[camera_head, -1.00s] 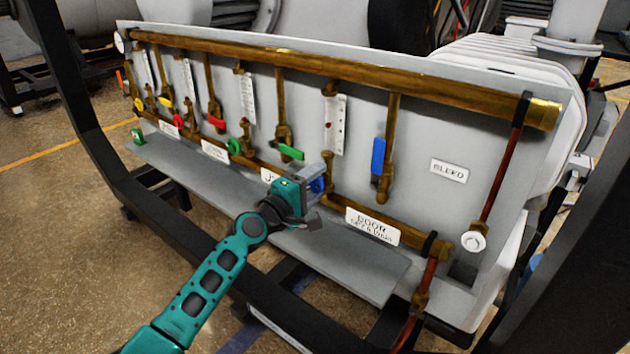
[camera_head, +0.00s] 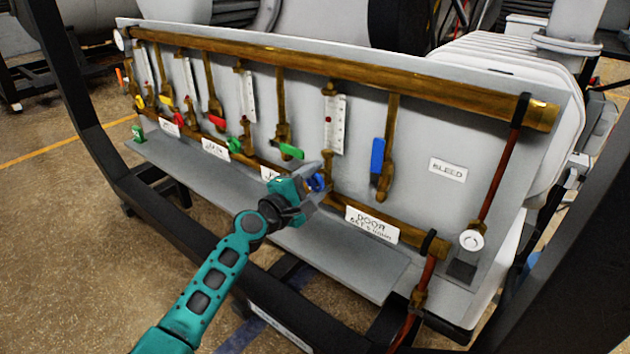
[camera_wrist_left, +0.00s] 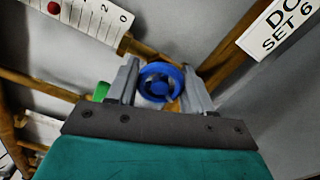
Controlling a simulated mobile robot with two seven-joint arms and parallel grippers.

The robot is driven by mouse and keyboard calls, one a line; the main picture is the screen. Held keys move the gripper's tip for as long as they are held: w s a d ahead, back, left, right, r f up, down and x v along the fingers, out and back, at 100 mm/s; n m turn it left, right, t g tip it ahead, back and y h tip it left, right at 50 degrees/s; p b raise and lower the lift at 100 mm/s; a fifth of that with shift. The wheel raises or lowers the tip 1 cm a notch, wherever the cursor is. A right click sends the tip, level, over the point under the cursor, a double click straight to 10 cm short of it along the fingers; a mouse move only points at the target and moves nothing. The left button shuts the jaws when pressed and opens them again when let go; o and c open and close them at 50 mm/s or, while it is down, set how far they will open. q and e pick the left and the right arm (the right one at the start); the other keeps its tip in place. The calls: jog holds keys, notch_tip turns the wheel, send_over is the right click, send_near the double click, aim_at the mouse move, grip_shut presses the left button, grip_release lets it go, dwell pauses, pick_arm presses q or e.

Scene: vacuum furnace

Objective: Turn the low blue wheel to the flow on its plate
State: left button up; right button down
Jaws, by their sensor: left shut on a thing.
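The low blue wheel (camera_head: 316,182) sits on the lower brass pipework, below a white flow scale (camera_head: 335,124) with a red float. My left gripper (camera_head: 312,184) is at the wheel and hides part of it in the head view. In the left wrist view the blue wheel (camera_wrist_left: 162,84) shows as a round ring between the two grey fingers of my left gripper (camera_wrist_left: 160,88), which is shut on it. The plate (camera_head: 371,225) right of the wheel reads "DOOR SET 6" and a unit too small to read; part of it also shows in the left wrist view (camera_wrist_left: 280,28). My right gripper is not in view.
A blue lever (camera_head: 377,156) hangs up and right of the wheel. A green lever (camera_head: 291,151) and a green wheel (camera_head: 234,145) are to its left. A grey shelf (camera_head: 340,255) runs below. A "BLEED" plate (camera_head: 448,170) is at right.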

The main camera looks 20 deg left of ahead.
pick_arm(q)
jog(key=o, duration=1)
jog(key=shift+o, duration=0.2)
jog(key=shift+r, duration=0.15)
